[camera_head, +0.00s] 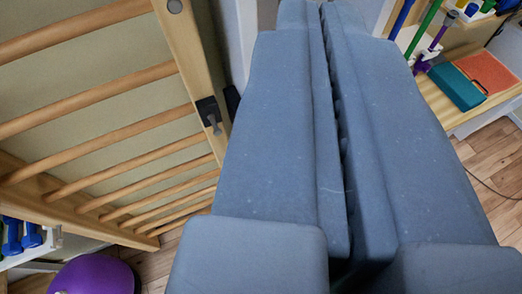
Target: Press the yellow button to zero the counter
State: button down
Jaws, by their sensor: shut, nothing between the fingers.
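My gripper (319,8) fills the middle of the view, with two long grey-blue fingers reaching to the top edge. The fingers are shut, with only a thin dark seam between them and nothing held. I see no yellow button and no counter in this view. The fingers hide whatever lies straight behind them.
Wooden wall bars (108,132) fill the left side. Blue dumbbells (22,236) and a purple ball (95,276) are at lower left. At right, a wooden bench (443,106) bears a teal block (455,86) and an orange one (487,72). Bare wooden floor (497,160) shows below it.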

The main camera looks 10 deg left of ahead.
notch_tip(320, 180, down, 9)
jog(key=b, duration=0.7)
